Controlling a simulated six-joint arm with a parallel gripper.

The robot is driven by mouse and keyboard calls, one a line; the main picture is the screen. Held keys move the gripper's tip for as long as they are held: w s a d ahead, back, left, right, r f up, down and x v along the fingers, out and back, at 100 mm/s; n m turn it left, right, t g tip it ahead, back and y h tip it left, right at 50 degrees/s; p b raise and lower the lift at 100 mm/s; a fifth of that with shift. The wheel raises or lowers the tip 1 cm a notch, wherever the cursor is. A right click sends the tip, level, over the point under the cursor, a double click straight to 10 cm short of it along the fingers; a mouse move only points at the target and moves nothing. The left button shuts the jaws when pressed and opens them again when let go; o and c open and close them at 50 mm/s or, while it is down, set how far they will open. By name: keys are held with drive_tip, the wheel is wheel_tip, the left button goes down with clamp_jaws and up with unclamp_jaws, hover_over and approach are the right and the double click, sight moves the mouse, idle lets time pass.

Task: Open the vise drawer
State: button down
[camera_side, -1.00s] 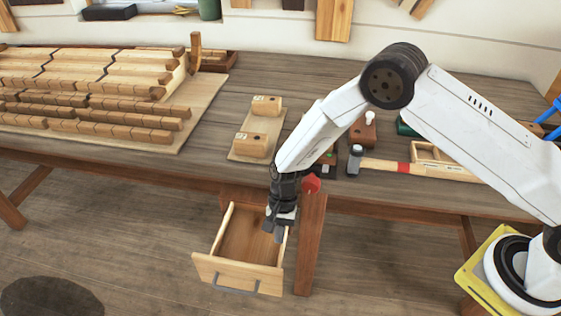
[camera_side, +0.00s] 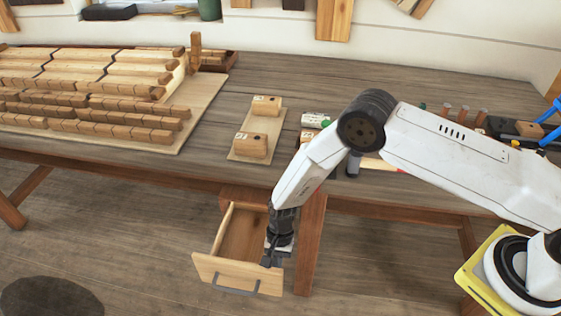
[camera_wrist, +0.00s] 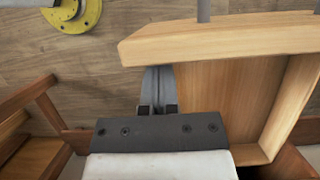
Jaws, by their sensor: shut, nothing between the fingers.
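The wooden drawer (camera_side: 222,269) is pulled out from under the bench, and its inside looks empty. A grey bar handle (camera_side: 236,290) is on its front panel. My gripper (camera_side: 269,260) is low at the drawer's right side, close behind the front panel. In the wrist view, the shut, empty fingers of my gripper (camera_wrist: 157,78) point at the back of the drawer's front board (camera_wrist: 215,38), beside the drawer's side wall. I cannot tell whether they touch it. The wrist view also shows the handle's posts (camera_wrist: 203,10).
The workbench (camera_side: 330,75) runs above the drawer, with a bench leg (camera_side: 311,245) just right of it. A slatted wooden piece on a board (camera_side: 90,140), a board with two blocks (camera_side: 262,130) and several tools stand on top.

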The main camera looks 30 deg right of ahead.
idle(0.3)
drive_tip(key=shift+s+a, duration=0.8)
drive_tip(key=shift+a, duration=0.05)
drive_tip(key=shift+r, duration=0.1)
drive_tip(key=v, duration=0.9)
drive_tip(key=shift+r, duration=0.4)
drive_tip(key=shift+w+d, duration=0.15)
